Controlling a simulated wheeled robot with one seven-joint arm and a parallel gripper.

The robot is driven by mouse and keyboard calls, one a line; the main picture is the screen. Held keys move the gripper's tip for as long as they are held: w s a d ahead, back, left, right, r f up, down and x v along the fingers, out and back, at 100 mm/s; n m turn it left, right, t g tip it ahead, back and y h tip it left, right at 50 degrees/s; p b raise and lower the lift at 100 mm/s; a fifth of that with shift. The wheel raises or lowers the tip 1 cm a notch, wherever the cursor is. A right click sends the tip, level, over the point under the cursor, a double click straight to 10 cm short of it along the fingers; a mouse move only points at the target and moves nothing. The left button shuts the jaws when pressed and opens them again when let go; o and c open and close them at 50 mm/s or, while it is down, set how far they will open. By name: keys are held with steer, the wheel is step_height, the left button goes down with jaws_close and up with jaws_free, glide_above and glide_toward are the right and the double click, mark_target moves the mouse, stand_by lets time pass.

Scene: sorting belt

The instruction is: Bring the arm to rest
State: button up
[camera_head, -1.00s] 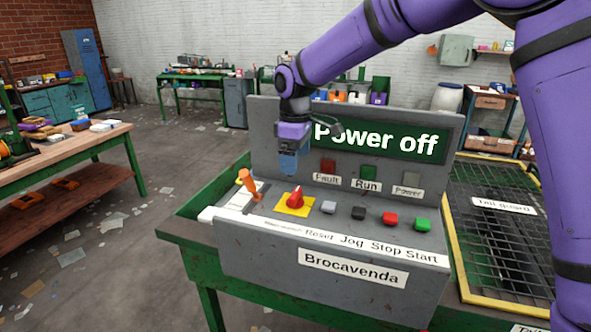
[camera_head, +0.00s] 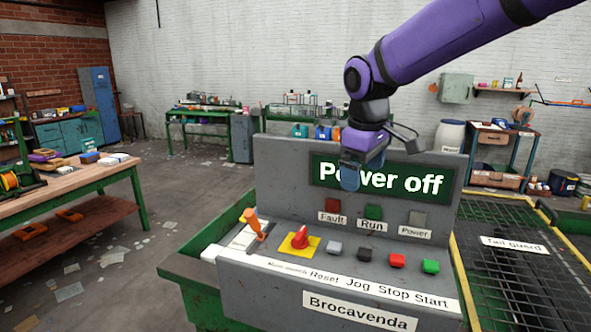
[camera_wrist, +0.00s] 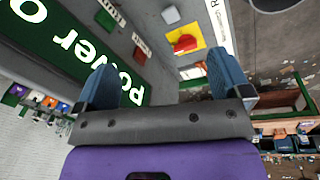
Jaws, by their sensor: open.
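My gripper (camera_head: 350,180) hangs from my purple arm in front of the green "Power off" display (camera_head: 440,184) of the control panel (camera_head: 285,170), in the head view. It covers part of the lettering and touches nothing that I can see. In the wrist view my gripper (camera_wrist: 168,88) shows its two blue fingers wide apart with nothing between them. Below it on the panel are the red rotary switch (camera_head: 301,237) on a yellow plate and an orange-handled lever (camera_head: 252,221).
Grey, black, red (camera_head: 397,261) and green (camera_head: 431,266) buttons line the console's sloped front. A mesh tail guard (camera_head: 510,262) lies to the right. A wooden workbench (camera_head: 75,182) stands at left. The floor between is open, with scattered papers.

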steer(key=s+d+r+m+t, duration=0.1)
steer(key=s+d+r+m, duration=0.15)
steer(key=s+d, duration=0.4)
steer(key=s+d+r+m+t, duration=0.1)
steer(key=s+d+r+m, duration=0.15)
steer(key=s+d, duration=0.35)
steer(key=s+d+f+m, duration=0.2)
steer(key=s, duration=0.4)
steer(key=s+d+f+m+t, duration=0.1)
steer(key=s+d+m, duration=0.1)
steer(key=s, duration=0.5)
steer(key=shift+s+d+f+m, duration=0.25)
steer(key=shift+s+f+m, duration=0.05)
steer(key=shift+f+m, duration=0.1)
